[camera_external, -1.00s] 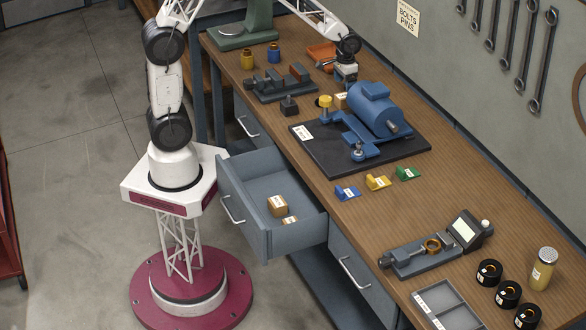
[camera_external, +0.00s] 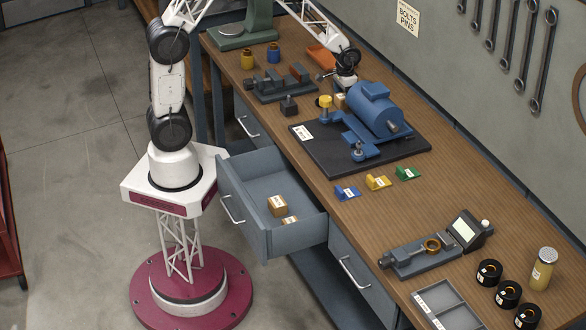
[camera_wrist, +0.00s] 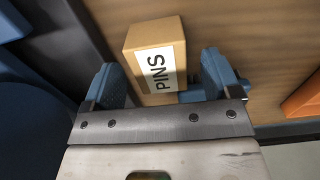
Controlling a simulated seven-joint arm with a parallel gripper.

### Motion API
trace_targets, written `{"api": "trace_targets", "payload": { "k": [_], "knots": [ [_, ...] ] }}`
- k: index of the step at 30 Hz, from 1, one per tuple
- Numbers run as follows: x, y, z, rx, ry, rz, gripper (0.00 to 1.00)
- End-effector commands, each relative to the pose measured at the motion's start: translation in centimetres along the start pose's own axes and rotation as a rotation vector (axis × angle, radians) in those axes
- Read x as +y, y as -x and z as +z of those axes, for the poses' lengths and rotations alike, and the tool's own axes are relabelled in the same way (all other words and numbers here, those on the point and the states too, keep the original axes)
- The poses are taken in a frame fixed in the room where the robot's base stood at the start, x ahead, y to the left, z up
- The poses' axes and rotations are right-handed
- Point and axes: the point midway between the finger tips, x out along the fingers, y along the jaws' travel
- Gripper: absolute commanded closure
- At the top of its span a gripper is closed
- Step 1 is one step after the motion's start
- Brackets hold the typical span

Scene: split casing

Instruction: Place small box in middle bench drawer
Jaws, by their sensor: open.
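A small cardboard box labelled "PINS" (camera_wrist: 155,55) shows in the wrist view between the two blue fingers of my gripper (camera_wrist: 163,82). The fingers are open, one on each side of the box; I cannot tell whether either touches it. In the external view the box (camera_external: 340,101) is on the bench behind the blue motor, with my gripper (camera_external: 344,84) just above it, partly hidden. The middle bench drawer (camera_external: 262,190) is pulled open.
The blue motor (camera_external: 378,108) on its dark plate stands right beside my gripper. An orange tray (camera_external: 322,56) lies behind. The drawer's back left is clear.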

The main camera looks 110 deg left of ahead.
Motion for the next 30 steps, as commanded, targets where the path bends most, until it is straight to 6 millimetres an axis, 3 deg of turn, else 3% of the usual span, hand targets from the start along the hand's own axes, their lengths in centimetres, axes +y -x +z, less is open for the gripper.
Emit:
{"api": "trace_targets", "payload": {
  "k": [7,25,30],
  "knots": [
    [0.0,-2.4,0.0,-0.001,0.0,0.0,0.17],
    [0.0,-2.6,0.0,0.0,0.0,0.0,0.17],
    [0.0,-2.6,0.0,0.0,0.0,0.0,0.42]
  ]
}}
